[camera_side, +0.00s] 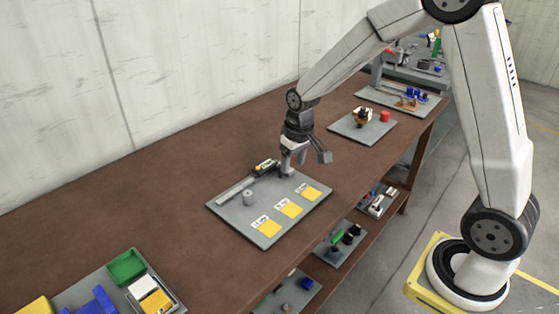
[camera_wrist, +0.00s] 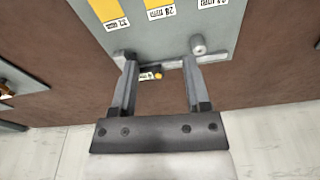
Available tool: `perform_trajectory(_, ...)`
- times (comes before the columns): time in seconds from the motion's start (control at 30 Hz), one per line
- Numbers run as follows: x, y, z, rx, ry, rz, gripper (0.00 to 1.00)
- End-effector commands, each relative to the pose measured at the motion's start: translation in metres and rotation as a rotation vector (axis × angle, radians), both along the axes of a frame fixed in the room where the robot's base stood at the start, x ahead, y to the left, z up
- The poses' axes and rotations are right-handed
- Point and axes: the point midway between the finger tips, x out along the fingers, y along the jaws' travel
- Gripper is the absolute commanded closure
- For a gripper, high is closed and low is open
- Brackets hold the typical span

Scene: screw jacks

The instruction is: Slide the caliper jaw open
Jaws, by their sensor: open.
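The caliper lies along the far edge of a grey board. Its metal beam (camera_side: 235,190) and dark slider with a yellow spot (camera_side: 265,167) show in the side view. In the wrist view, the slider (camera_wrist: 151,73) is partly visible between my fingers, and the beam (camera_wrist: 215,60) runs crosswise. My gripper (camera_side: 289,170) is low over the board, at the slider's right end. In the wrist view my gripper (camera_wrist: 159,60) is open, one finger each side of the slider. I cannot tell whether either finger touches the caliper.
The grey board (camera_side: 228,217) also holds a small grey cylinder (camera_side: 248,198) beside the beam and three yellow squares with mm labels, such as the middle one (camera_side: 290,208). Another board (camera_side: 345,127) with small parts lies farther back. The brown bench (camera_side: 150,205) left of the caliper is clear.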

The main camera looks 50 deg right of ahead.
Motion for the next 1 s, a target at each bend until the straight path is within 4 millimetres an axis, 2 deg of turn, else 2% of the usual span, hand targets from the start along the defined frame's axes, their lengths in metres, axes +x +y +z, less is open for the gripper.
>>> perform_trajectory(0.2,0.046,-0.025,-0.01,0.005,0.039,-0.045,0.39)
perform_trajectory(0.5,0.096,-0.063,-0.03,0.015,0.091,-0.104,0.39)
perform_trajectory(0.7,0.116,-0.083,-0.041,0.021,0.116,-0.134,0.39)
perform_trajectory(1.0,0.123,-0.092,-0.046,0.024,0.128,-0.147,0.39)
